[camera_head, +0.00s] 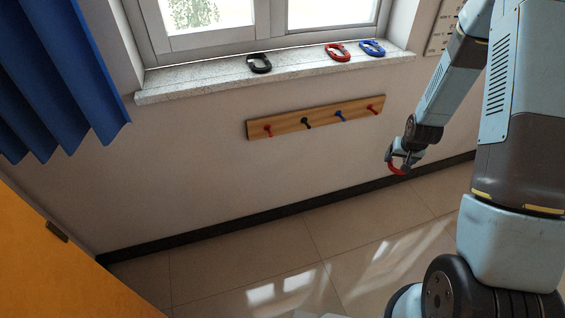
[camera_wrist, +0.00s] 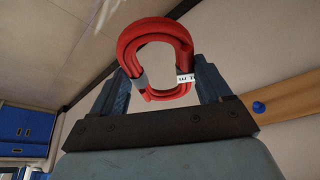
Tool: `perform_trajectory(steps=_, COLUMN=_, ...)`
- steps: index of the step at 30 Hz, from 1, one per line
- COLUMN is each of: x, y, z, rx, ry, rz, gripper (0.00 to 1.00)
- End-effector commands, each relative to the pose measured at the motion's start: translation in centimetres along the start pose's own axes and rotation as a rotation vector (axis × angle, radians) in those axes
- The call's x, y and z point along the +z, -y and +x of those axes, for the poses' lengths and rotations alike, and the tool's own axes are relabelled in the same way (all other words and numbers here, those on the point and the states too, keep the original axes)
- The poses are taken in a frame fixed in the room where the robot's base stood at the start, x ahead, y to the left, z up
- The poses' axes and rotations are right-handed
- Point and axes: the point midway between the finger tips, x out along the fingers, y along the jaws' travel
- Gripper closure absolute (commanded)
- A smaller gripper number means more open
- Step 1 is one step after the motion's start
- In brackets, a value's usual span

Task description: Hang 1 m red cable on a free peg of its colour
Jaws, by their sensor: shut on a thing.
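My gripper (camera_head: 401,160) is shut on a red cable coil (camera_head: 397,170), out in front of the wall, to the right of and below the peg rail. In the wrist view the red coil (camera_wrist: 155,50) stands between both fingers, with a dark tie and a white label (camera_wrist: 187,78) whose upside-down print is partly hidden. The wooden peg rail (camera_head: 288,126) on the wall has a red peg (camera_head: 268,130) at left, a black peg (camera_head: 307,122), a blue peg (camera_head: 340,115) and a red peg (camera_head: 373,109) at right. All pegs look empty.
The window sill (camera_head: 200,88) above the rail holds a black coil (camera_head: 259,63), another red coil (camera_head: 337,52) and a blue coil (camera_head: 372,47). A blue curtain (camera_head: 60,75) hangs at left, above an orange panel (camera_head: 60,265). The floor below the rail is clear.

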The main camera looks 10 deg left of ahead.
Motion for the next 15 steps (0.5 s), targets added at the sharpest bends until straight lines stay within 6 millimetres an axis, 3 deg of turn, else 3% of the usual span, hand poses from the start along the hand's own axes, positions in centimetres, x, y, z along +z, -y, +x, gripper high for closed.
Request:
perform_trajectory(steps=5, x=-0.2, y=1.6, z=0.4, rx=-0.012, ry=-0.018, rz=-0.021, gripper=0.54)
perform_trajectory(steps=8, x=-0.7, y=3.9, z=1.4, rx=-0.031, ry=-0.068, rz=-0.048, gripper=0.54)
perform_trajectory(steps=15, x=-2.1, y=13.7, z=4.7, rx=-0.122, ry=-0.305, rz=-0.146, gripper=0.54)
